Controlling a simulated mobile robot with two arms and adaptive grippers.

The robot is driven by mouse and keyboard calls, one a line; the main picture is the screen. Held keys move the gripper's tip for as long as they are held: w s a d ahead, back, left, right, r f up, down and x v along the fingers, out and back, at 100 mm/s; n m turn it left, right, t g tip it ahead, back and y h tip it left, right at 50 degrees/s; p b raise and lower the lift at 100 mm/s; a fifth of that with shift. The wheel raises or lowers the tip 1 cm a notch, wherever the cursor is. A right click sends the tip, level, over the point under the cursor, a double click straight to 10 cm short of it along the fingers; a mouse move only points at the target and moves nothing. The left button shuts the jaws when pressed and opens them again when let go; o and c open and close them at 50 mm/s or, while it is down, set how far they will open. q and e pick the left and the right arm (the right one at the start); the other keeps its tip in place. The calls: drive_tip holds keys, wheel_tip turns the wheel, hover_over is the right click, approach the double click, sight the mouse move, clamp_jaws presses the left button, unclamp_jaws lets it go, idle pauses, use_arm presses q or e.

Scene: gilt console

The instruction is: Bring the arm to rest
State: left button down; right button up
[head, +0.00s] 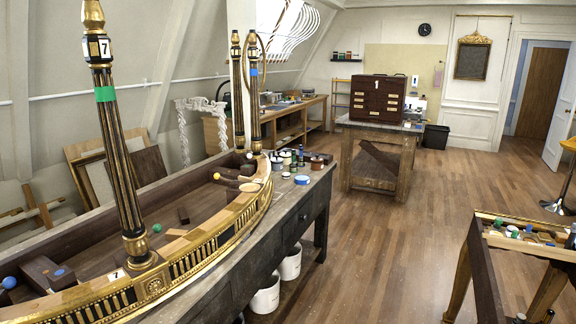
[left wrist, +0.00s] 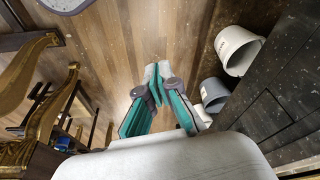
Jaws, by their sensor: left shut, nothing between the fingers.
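My left gripper (left wrist: 157,78) shows in the left wrist view, with grey links and teal pads. Its fingers come together at the tips with nothing between them, and it hangs over bare wooden floor (left wrist: 112,55). Neither arm shows in the head view. My right gripper is in neither view.
A dark workbench (head: 300,205) bears a gilt console (head: 190,255) with black-and-gold legs. A gilt-legged table (head: 512,243) stands at right. A chest (head: 378,98) sits on a far table. The floor between is clear.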

use_arm(q)
drive_tip(key=s+f+g+b, duration=0.1)
drive_tip(key=s+f, duration=0.2)
drive_tip(key=f, duration=0.7)
drive_tip(key=s+f+b, duration=0.1)
drive_tip(key=s+f, duration=0.2)
drive_tip(key=f, duration=0.8)
drive_tip(key=s+a+f+g+b, duration=0.1)
drive_tip(key=s+a+f, duration=0.2)
drive_tip(key=s+f, duration=0.8)
drive_tip(key=shift+s+a+f+b, duration=0.2)
drive_tip(key=shift+s+f+b, duration=0.15)
drive_tip(key=shift+s, duration=0.9)
